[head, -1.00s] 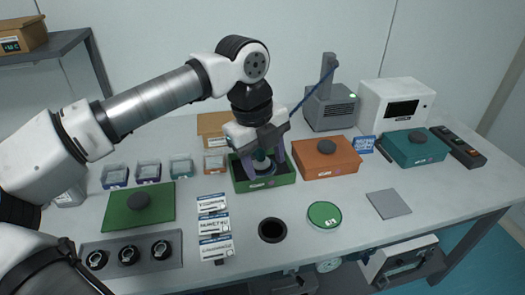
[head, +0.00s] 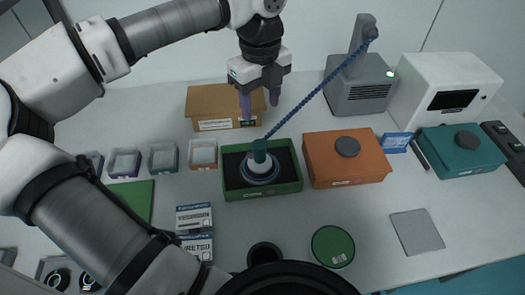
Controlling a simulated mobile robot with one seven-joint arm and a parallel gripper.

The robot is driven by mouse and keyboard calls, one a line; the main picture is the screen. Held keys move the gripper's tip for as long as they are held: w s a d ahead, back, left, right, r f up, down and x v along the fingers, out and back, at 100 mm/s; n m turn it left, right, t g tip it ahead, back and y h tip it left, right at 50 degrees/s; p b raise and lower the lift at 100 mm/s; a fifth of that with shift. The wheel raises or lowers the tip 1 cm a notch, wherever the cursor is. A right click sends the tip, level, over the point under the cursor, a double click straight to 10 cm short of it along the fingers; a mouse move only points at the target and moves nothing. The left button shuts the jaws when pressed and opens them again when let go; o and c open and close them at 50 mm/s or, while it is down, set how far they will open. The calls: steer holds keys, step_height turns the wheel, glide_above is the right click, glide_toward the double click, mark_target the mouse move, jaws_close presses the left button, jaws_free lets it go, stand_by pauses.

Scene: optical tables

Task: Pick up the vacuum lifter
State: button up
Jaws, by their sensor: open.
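The vacuum lifter (head: 260,165) stands upright in the open green box (head: 292,187). It has a teal top, a white body and a round base. A blue coiled hose runs from its top up to the arm of the grey pump unit (head: 360,93) at the back. My gripper (head: 260,108) is open and empty, with purple fingers pointing down. In the picture it is above and behind the lifter, in front of the cardboard box (head: 205,108), apart from the lifter.
An orange box (head: 340,172) with a dark knob stands right of the green box, and a teal box (head: 455,160) farther right. Small trays (head: 203,153) line up at left. A green disc (head: 333,245) and a grey plate (head: 417,231) lie in front. The hose crosses near my gripper.

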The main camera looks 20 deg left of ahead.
mark_target(260, 144)
steer(key=f+b, duration=0.1)
steer(key=f, duration=0.3)
steer(key=f+b, duration=0.2)
steer(key=f, duration=0.1)
steer(key=shift+s+f, duration=0.2)
steer(key=shift+f, duration=0.2)
steer(key=shift+s+a+f+b, duration=0.1)
steer(key=shift+f+b, duration=0.85)
steer(key=shift+f, duration=1.7)
steer(key=shift+c, duration=0.3)
steer(key=shift+r, duration=0.1)
jaws_close()
